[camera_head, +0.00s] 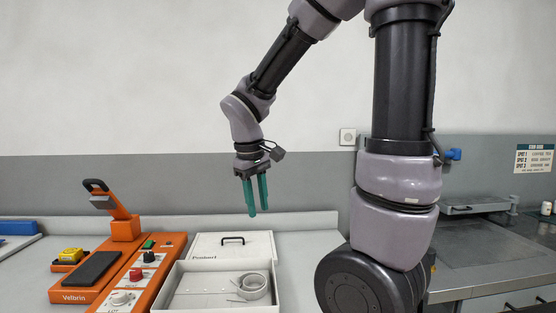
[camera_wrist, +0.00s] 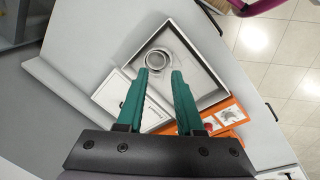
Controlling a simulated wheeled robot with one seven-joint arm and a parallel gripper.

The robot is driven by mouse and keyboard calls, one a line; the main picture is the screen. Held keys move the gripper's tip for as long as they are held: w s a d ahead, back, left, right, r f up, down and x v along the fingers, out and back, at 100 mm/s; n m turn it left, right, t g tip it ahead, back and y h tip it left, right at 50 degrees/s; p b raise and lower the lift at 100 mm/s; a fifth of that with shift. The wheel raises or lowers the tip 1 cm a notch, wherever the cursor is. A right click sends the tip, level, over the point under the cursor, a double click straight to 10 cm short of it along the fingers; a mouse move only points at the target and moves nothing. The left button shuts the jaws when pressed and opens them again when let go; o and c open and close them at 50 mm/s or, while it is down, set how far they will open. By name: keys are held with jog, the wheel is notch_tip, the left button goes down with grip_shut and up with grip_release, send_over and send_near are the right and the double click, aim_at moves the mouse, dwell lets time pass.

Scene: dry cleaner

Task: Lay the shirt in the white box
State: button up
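The open white box (camera_head: 215,305) sits on the counter below my gripper, with a pale coiled band (camera_head: 252,286) inside it at the right. Its lid (camera_head: 232,246), with a black handle, is behind it. The box (camera_wrist: 211,91) and the coiled band (camera_wrist: 158,63) also show in the wrist view. I cannot make out a shirt in either view. My gripper (camera_head: 256,213) has green fingers pointing down above the lid area. The fingers (camera_wrist: 163,73) are apart with nothing between them.
An orange machine (camera_head: 85,294) with a raised arm, black pad and knobs stands left of the box. A blue item (camera_head: 17,228) is at the far left. A steel counter (camera_head: 490,250) is at the right. A magenta object (camera_wrist: 262,5) shows at the wrist view's top edge.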

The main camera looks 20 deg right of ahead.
jog(key=s+d+r+m+t+y, duration=0.2)
jog(key=s+r+m+t, duration=0.4)
jog(key=r, duration=0.5)
jog(key=s+m+y, duration=0.1)
jog(key=m, duration=0.1)
jog(key=shift+s+r+m+y, duration=0.3)
jog(key=shift+s+r+y, duration=0.05)
jog(key=shift+s+y, duration=0.05)
dwell(0.5)
